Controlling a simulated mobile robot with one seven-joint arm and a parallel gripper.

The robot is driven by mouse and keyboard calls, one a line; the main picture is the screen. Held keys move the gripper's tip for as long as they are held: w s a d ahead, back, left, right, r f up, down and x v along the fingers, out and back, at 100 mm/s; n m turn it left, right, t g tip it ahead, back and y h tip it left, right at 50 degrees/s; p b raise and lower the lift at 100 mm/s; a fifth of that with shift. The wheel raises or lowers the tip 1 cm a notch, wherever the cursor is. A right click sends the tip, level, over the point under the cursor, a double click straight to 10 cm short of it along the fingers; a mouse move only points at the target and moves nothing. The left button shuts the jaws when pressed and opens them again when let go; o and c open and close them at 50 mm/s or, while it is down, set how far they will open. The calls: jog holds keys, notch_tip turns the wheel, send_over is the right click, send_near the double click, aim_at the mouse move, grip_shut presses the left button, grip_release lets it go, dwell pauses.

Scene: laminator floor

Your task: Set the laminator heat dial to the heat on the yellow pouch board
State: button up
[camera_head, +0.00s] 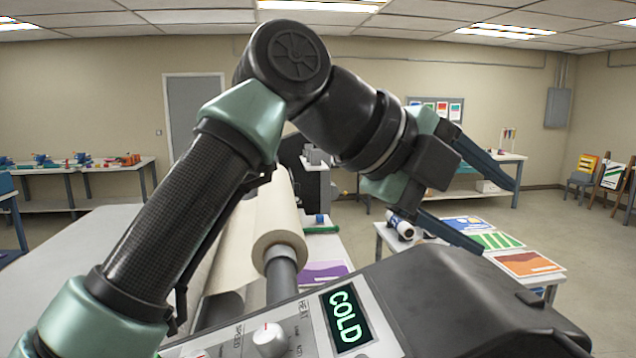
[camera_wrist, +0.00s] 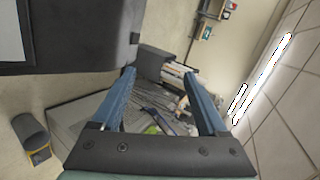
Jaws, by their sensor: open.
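The laminator's grey control panel (camera_head: 310,325) is at the bottom of the head view. Its white heat dial (camera_head: 270,340) carries a small red mark near its top edge, beside the word HEAT. The lit display (camera_head: 346,317) reads COLD. My gripper (camera_head: 500,218) is open and empty, well above and to the right of the dial, pointing away from it. Its two blue fingers also show spread apart in the wrist view (camera_wrist: 160,75).
The black laminator housing (camera_head: 460,305) fills the lower right. A large cream roll (camera_head: 277,225) stands behind the panel. A side table with coloured prints (camera_head: 528,263) is at the right. A workbench (camera_head: 75,168) stands at the far left. Open floor lies further right.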

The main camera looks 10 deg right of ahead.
jog(key=w+a+f+n+t+y+p, duration=0.1)
jog(key=w+a+f+n+y, duration=0.15)
jog(key=a, duration=0.35)
jog(key=w+a+f+n+y, duration=0.1)
jog(key=w+a+n+y, duration=0.2)
jog(key=a, duration=0.4)
jog(key=n+y, duration=0.4)
jog(key=y, duration=0.1)
send_near(268, 333)
jog(key=shift+m+g, duration=0.25)
jog(key=shift+g, duration=0.05)
jog(key=f+p, duration=0.1)
jog(key=f, duration=0.2)
jog(key=w+f+p, duration=0.1)
jog(key=f, duration=0.1)
jog(key=w+d+f+p, duration=0.1)
jog(key=f+p, duration=0.1)
jog(key=f, duration=0.1)
jog(key=shift+f, duration=0.35)
grip_shut()
